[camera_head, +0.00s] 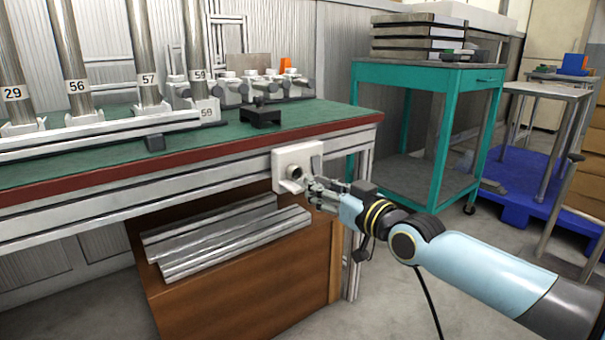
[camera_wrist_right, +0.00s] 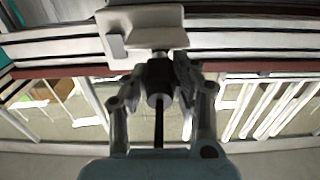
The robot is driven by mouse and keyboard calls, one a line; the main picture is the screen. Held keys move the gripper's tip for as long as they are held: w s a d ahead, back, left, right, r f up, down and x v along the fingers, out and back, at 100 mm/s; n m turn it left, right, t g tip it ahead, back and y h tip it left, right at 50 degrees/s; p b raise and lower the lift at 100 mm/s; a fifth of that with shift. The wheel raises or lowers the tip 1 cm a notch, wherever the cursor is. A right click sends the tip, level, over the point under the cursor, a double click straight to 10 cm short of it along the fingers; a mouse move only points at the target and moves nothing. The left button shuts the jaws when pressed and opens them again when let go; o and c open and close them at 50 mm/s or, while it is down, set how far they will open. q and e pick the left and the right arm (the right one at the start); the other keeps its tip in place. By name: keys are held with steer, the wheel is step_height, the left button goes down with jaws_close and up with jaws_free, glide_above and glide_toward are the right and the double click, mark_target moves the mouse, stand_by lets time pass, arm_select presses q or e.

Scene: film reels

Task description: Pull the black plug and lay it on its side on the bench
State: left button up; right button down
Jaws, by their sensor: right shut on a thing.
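The black plug (camera_wrist_right: 157,76) is between the fingers of my right gripper (camera_wrist_right: 159,72) in the right wrist view, with a black cable running back from it. My right gripper also shows in the head view (camera_head: 311,188), at the front edge of the bench, shut on the plug. The white socket (camera_head: 310,153) is fixed to the bench front; it also shows in the right wrist view (camera_wrist_right: 148,18). A short pale round part shows between socket and plug; I cannot tell whether they are still joined. The bench (camera_head: 225,135) has a green top. My left gripper is out of view.
A small black block (camera_head: 260,115) stands on the green top near its right end. Numbered metal tubes (camera_head: 72,55) and several clamps (camera_head: 265,85) stand behind. Green top is bare in front. A teal cart (camera_head: 410,130) stands to the right.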

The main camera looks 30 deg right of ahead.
steer(key=shift+s, duration=0.6)
steer(key=shift+s+p, duration=0.15)
steer(key=shift+p, duration=0.15)
steer(key=shift+s+d+p, duration=0.1)
steer(key=shift+s+p, duration=0.35)
steer(key=shift+s, duration=0.35)
